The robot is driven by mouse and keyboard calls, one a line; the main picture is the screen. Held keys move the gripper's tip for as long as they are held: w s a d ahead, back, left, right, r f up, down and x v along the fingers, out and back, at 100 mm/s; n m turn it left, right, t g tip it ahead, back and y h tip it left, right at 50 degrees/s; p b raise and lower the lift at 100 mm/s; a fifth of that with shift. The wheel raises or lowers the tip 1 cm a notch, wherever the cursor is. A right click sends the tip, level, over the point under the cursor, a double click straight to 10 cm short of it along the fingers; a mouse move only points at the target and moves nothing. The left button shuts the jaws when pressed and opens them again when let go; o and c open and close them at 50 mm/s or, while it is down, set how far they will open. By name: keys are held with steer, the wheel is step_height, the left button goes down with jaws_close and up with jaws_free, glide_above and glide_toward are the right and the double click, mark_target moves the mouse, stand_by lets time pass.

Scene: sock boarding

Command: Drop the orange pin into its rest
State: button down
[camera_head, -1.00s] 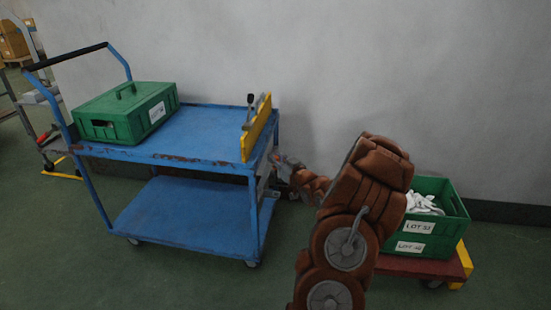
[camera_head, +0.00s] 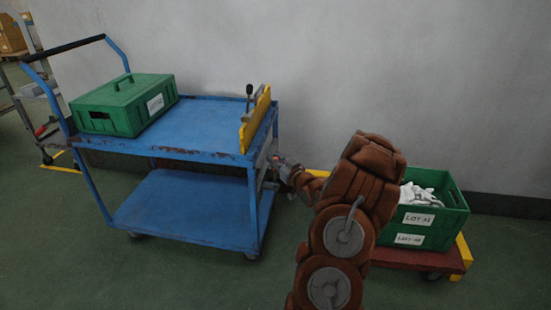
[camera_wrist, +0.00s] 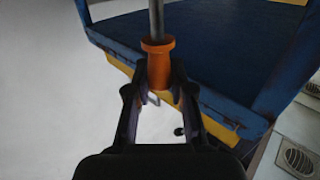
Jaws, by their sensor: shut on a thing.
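The orange pin (camera_wrist: 158,62) shows in the wrist view, with a wide collar and a grey rod running up from it. My gripper (camera_wrist: 160,98) is shut on its lower part, one finger on each side. The pin is close to the blue cart's edge (camera_wrist: 215,100), and I cannot tell whether they touch. In the head view my gripper (camera_head: 280,163) is at the right end of the blue cart (camera_head: 180,143), below the deck's level. The pin is too small there to make out clearly. I cannot identify the rest for certain.
A yellow plate (camera_head: 250,128) with a lever clamp (camera_head: 249,98) stands on the cart's right end. A lidded green box (camera_head: 110,120) sits on the cart's left. A green crate (camera_head: 450,218) of white socks stands on a red dolly (camera_head: 410,258) at right. A wall is behind.

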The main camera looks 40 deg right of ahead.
mark_target(275, 177)
steer(key=shift+f+b, duration=0.5)
steer(key=shift+f, duration=3.5)
steer(key=c, duration=0.9)
jaws_free()
steer(key=shift+c, duration=0.2)
steer(key=shift+s, duration=0.1)
steer(key=s+a, duration=0.2)
steer(key=s, duration=0.9)
steer(key=shift+s, duration=0.3)
